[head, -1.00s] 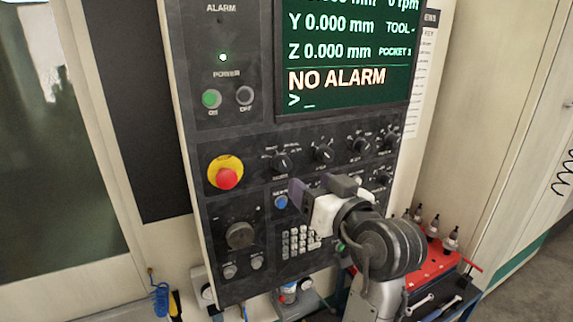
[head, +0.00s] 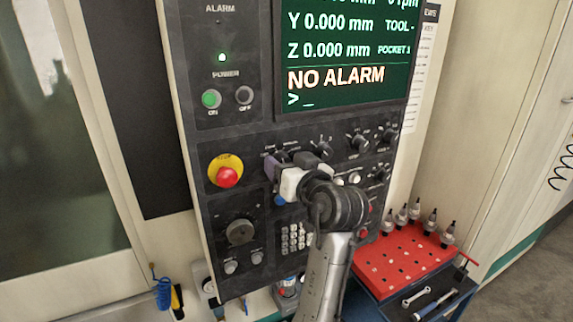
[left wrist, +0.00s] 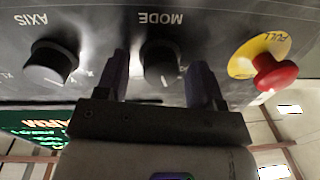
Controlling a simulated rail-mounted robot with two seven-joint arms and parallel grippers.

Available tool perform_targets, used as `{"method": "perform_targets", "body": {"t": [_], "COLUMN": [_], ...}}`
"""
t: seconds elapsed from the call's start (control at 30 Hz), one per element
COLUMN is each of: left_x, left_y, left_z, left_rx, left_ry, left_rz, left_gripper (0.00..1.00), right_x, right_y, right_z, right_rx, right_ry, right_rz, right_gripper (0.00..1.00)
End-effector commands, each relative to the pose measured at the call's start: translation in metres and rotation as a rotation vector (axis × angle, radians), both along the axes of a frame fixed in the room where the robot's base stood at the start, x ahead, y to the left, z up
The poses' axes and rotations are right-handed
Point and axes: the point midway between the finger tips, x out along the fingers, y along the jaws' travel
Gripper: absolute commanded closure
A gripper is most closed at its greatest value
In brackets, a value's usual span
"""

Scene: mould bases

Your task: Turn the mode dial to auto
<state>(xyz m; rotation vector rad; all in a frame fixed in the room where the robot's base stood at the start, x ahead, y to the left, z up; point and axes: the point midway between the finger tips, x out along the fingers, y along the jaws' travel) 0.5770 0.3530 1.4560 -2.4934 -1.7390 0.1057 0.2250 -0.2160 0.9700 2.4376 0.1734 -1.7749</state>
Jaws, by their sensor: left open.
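The mode dial (left wrist: 160,62) is a black round knob under the label MODE, which reads upside down in the left wrist view. A white mark shows at its lower edge there. The left gripper (left wrist: 161,72) is open, with one finger on each side of the dial; I cannot tell whether either finger touches it. In the head view the left gripper (head: 289,163) is at the panel's upper dial row and partly hides the mode dial. The position labels around the dial are too small or hidden to read. My right gripper is in neither view.
The red emergency stop (head: 227,177) on its yellow ring sits left of the gripper. The axis dial (left wrist: 50,62) is close by on the other side. The screen (head: 345,60) is above. A red tool tray (head: 405,262) with several tool holders stands lower right.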

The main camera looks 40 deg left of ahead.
Motion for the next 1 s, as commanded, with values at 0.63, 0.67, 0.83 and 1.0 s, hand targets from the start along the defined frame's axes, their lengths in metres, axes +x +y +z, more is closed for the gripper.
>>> {"method": "perform_targets", "body": {"t": [0.63,0.67,0.83,1.0], "left_x": [0.0,0.0,0.0,0.0], "left_y": [0.0,0.0,0.0,0.0], "left_z": [0.0,0.0,0.001,0.002], "left_rx": [0.0,0.001,0.015,0.053], "left_ry": [0.001,0.003,0.034,0.12], "left_rz": [0.001,0.001,0.001,0.001], "left_gripper": [0.87,0.87,0.87,0.87], "right_x": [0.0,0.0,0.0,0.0], "right_y": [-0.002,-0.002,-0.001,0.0], "right_z": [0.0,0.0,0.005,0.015], "right_rx": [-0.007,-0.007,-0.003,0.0], "right_ry": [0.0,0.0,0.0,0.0], "right_rz": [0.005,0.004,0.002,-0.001], "right_gripper": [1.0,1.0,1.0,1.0]}}
